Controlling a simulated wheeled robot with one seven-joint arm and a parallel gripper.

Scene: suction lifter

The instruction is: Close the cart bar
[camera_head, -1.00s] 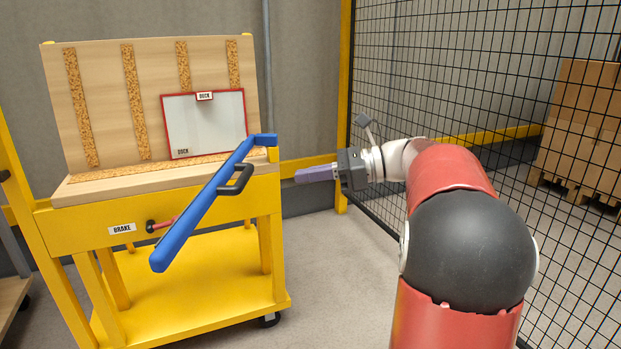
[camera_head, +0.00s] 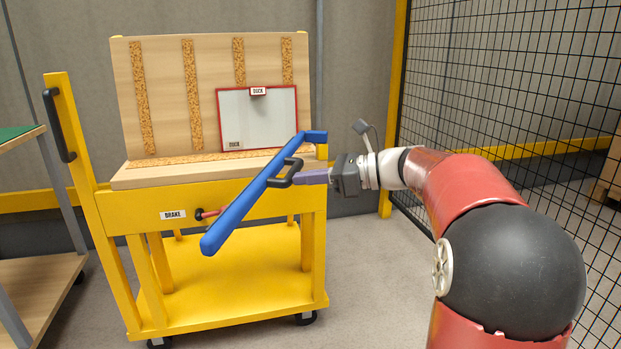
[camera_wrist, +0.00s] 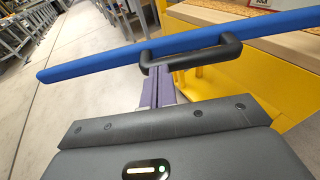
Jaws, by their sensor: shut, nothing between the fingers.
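The blue cart bar (camera_head: 255,195) is attached at the right side of the yellow cart (camera_head: 312,250) and swings out toward the viewer, standing open at an angle. Its black handle (camera_head: 287,176) is on the bar's right side. My gripper (camera_head: 312,176) is shut, with its purple fingers reaching the handle from the right. In the wrist view the blue bar (camera_wrist: 110,60) crosses the picture, and the tips of my gripper (camera_wrist: 158,74) lie at the black handle (camera_wrist: 190,59), touching or very near it. Nothing is visibly held between the fingers.
A white board with a red rim (camera_head: 258,118) leans on the cart's wooden back. A red brake knob (camera_head: 207,214) sits on the front beside the BRAKE label. A green-topped table (camera_head: 20,133) stands at left. A black mesh fence (camera_head: 500,80) stands behind my arm.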

